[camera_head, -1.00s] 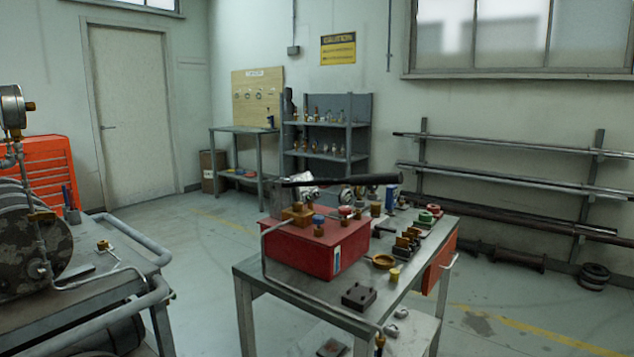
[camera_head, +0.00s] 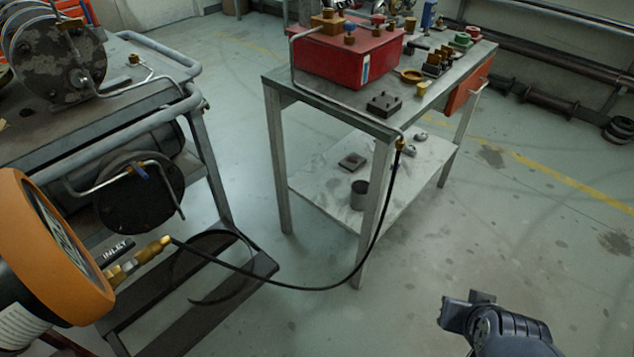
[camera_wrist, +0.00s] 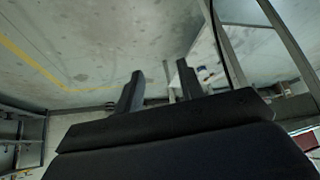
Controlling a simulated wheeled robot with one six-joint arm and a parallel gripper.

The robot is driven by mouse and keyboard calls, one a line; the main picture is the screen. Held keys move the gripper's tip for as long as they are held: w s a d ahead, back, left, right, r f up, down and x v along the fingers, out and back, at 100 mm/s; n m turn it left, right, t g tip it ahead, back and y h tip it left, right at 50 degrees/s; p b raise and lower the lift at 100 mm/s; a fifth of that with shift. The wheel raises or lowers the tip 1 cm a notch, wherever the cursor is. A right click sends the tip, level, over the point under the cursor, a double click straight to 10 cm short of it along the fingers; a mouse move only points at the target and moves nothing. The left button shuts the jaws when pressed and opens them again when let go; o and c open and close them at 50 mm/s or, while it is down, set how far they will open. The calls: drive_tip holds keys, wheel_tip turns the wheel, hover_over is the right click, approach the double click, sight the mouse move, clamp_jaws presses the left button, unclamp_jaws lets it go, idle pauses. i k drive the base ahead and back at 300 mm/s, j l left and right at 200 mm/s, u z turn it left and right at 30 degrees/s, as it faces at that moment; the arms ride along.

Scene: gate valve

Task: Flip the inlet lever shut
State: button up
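I cannot tell whether this plate is the lever or only a label. A large orange-rimmed round gauge (camera_head: 88,245) hides what lies left of it. My gripper (camera_head: 462,312) is at the lower right of the head view, far from the inlet fitting. In the wrist view its two fingers (camera_wrist: 160,85) stand apart with nothing between them, and the inlet is not visible.
The black hose (camera_head: 310,288) sags from the brass fitting to the workbench (camera_head: 340,112). A red box (camera_head: 345,62) sits on the bench. The floor around my gripper is clear.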

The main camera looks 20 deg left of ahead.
sight(104, 260)
drive_tip(key=u, duration=2.6)
